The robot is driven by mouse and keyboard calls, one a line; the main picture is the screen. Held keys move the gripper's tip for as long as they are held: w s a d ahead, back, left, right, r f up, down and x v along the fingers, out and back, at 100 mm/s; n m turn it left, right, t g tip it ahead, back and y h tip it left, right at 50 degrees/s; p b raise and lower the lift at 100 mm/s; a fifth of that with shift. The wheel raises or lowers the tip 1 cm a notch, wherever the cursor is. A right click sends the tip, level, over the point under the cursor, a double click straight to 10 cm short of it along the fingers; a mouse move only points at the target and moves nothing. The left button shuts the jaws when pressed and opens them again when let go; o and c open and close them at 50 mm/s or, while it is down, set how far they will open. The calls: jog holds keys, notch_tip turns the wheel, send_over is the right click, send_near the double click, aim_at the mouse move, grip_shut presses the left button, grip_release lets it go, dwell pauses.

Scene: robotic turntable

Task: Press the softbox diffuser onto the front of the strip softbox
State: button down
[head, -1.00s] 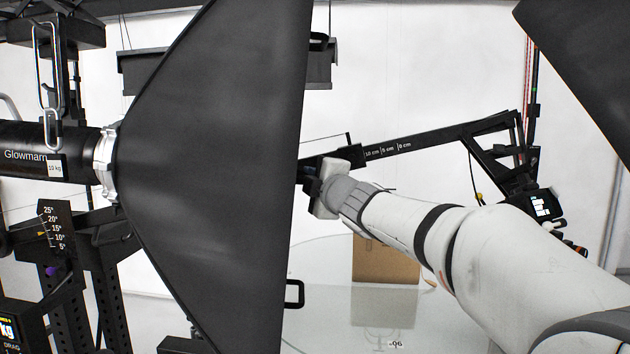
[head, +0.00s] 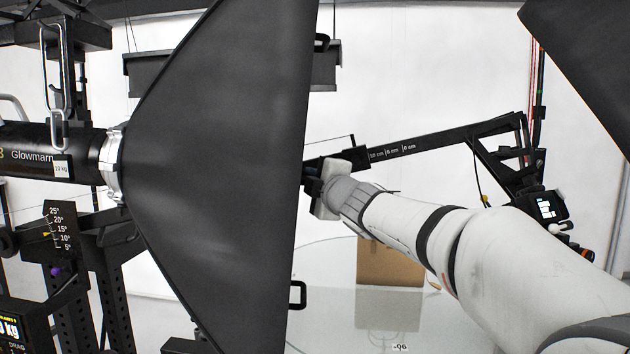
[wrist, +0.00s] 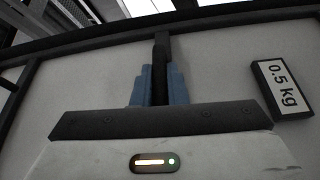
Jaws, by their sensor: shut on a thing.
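The strip softbox (head: 230,150) is seen from the side in the head view, a dark cloth wedge widening to the right from its mount. In the wrist view the softbox diffuser (wrist: 90,85) is a pale panel with a black frame and a 0.5 kg tag (wrist: 281,86). My gripper (wrist: 157,85) has its blue fingers shut on a narrow black upright bar on the diffuser. In the head view my gripper (head: 312,185) is at the softbox's front edge. The diffuser is nearly edge-on there, so I cannot tell whether it is seated.
A black boom (head: 440,140) with a centimetre scale runs behind my gripper. A cardboard box (head: 388,265) stands on the clear round turntable (head: 335,265). The light body (head: 50,155) is at the left, with a stand below. A dark panel (head: 585,55) hangs at upper right.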

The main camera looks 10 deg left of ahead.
jog(key=shift+s+a+r, duration=0.1)
jog(key=shift+a+r, duration=0.05)
jog(key=shift+a, duration=0.25)
dwell(0.8)
jog(key=c, duration=1.4)
grip_release()
jog(key=shift+o, duration=0.2)
jog(key=shift+d, duration=0.1)
